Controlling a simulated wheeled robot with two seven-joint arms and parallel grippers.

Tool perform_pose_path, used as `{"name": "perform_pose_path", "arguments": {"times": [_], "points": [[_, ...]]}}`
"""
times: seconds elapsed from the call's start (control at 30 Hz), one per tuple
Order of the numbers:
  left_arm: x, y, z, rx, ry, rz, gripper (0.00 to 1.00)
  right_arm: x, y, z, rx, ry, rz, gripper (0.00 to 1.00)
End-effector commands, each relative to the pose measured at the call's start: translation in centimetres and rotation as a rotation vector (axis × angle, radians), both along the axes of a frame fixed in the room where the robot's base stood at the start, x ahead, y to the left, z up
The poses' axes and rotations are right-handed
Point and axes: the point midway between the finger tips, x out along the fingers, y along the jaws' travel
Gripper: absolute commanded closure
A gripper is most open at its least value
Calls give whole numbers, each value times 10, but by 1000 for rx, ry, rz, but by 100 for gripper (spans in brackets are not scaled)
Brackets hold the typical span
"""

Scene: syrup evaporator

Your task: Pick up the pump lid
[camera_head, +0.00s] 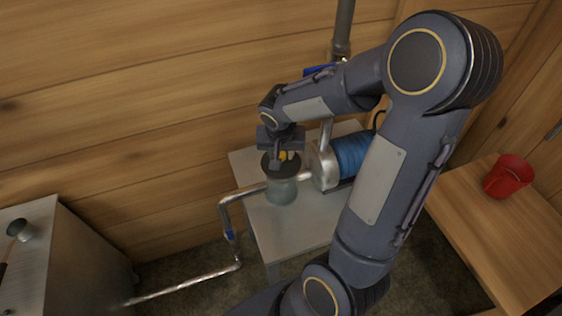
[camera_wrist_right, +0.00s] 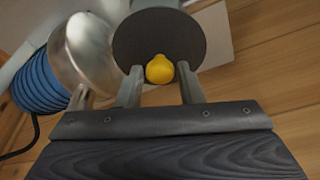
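The pump lid is a dark round disc with a yellow knob. In the head view the lid (camera_head: 270,168) sits on top of the grey-green pump pot (camera_head: 282,190). In the right wrist view the lid (camera_wrist_right: 150,38) shows beyond my fingers, with its yellow knob (camera_wrist_right: 159,69) between the fingertips. My right gripper (camera_wrist_right: 158,85) is open, with a finger on each side of the knob and a visible gap to the right finger. In the head view my right gripper (camera_head: 283,160) is just above the lid and partly hides it. My left gripper is not in view.
A blue motor (camera_head: 350,154) and metal pump housing (camera_head: 324,166) stand right beside the pot on a grey stand (camera_head: 300,228). A metal pipe (camera_head: 225,215) runs left. A red cup (camera_head: 508,176) is on a wooden table (camera_head: 500,235) at right. A wooden wall is behind.

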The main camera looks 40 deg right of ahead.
Motion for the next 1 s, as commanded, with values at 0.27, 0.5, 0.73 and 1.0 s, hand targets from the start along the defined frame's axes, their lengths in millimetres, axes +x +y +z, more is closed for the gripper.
{"name": "perform_pose_path", "arguments": {"times": [0.27,0.5,0.73,1.0], "points": [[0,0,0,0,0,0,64,0,0,0,0,0,0,100],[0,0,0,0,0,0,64,0,0,1,-1,-1,0,100],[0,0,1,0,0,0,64,1,0,10,-2,-4,1,100],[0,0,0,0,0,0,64,-13,12,53,1,-10,5,100]]}}
